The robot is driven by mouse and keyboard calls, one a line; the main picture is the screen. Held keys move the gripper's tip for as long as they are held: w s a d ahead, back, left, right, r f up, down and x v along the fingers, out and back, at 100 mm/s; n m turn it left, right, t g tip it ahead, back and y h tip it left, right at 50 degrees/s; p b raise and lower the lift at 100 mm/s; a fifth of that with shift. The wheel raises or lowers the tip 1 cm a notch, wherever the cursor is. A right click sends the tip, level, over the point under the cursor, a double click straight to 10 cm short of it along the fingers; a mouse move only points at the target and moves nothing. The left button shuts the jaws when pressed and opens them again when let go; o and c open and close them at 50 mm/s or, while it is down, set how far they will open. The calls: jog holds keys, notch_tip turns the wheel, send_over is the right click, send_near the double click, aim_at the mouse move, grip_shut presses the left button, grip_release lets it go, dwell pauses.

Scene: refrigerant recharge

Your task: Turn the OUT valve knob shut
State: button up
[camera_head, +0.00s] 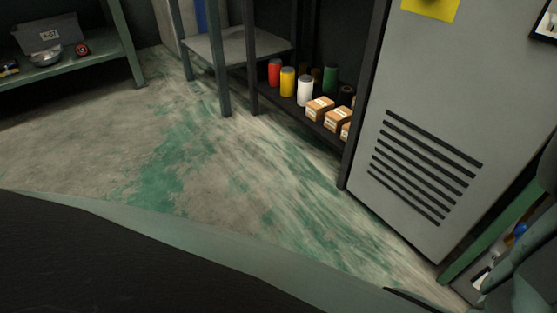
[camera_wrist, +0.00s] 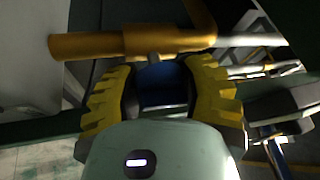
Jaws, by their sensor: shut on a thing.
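In the wrist view, my gripper (camera_wrist: 161,76) has two yellow ridged fingers, one on each side of a dark blue knob (camera_wrist: 162,88). The fingers are shut on this knob, which is partly hidden by them and by the gripper body. The knob sits just below a horizontal yellow pipe (camera_wrist: 95,46), with a small grey stem between them. No OUT label is readable, and the knob's turned angle cannot be told. My gripper is not seen in the head view.
Grey pipes and fittings (camera_wrist: 262,70) lie close to the right of my gripper in the wrist view. In the head view, a grey vented cabinet (camera_head: 440,75) stands at right, beside a shelf with coloured cans (camera_head: 287,82) and small boxes (camera_head: 320,108). The worn floor (camera_head: 215,155) is clear.

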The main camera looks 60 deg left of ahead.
jog(key=shift+a+f, duration=0.1)
jog(key=shift+f, duration=0.1)
jog(key=o, duration=1.2)
jog(key=shift+r, duration=0.1)
jog(key=shift+c, duration=0.2)
jog(key=shift+s, duration=0.1)
jog(key=v, duration=1.2)
jog(key=shift+o, duration=0.3)
